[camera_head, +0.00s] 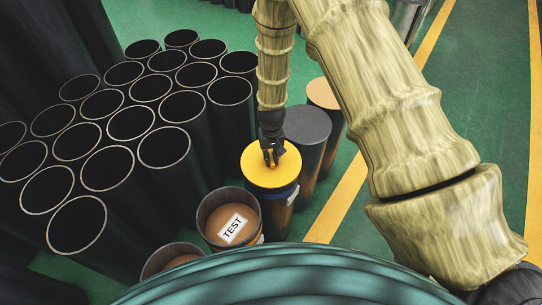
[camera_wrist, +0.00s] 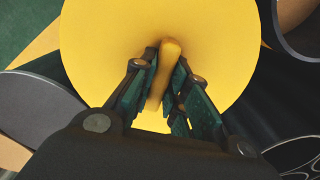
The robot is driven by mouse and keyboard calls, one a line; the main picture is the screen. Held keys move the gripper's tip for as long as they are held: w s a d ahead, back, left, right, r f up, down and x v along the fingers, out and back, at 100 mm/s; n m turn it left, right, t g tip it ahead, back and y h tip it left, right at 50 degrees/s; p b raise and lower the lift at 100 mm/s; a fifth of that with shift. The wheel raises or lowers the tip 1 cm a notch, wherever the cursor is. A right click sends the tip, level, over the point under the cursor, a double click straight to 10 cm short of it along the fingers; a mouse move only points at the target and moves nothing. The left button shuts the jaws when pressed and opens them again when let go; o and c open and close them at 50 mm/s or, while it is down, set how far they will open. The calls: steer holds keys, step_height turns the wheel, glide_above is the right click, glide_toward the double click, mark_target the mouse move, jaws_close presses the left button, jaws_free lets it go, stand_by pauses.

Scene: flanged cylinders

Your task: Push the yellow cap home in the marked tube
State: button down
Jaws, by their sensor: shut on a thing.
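The yellow cap (camera_head: 258,172) is a round disc with an upright grip bar; it fills the middle of the wrist view (camera_wrist: 100,45). My gripper (camera_head: 272,154) is shut on the grip bar (camera_wrist: 168,60), one finger on each side, seen from above in the wrist view (camera_wrist: 160,88). The cap sits over the mouth of a dark tube (camera_head: 280,215) with a blue band near its top. Whether the cap is fully seated cannot be told. A wide open tube (camera_head: 205,215) in front holds a brown disc with a white TEST label (camera_head: 233,229).
Several open black tubes (camera_head: 108,168) stand packed at the left. A grey-topped tube (camera_head: 307,125) and an orange-topped tube (camera_head: 324,93) stand close behind the cap. Another open tube (camera_head: 172,258) is at the front. Green floor with yellow lines (camera_head: 345,195) is clear at right.

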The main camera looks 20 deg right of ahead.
steer(key=shift+f, duration=0.45)
stand_by(0.4)
steer(key=c, duration=1.3)
jaws_free()
steer(key=shift+r, duration=0.15)
steer(key=shift+r+p, duration=2.1)
steer(key=shift+r, duration=1.3)
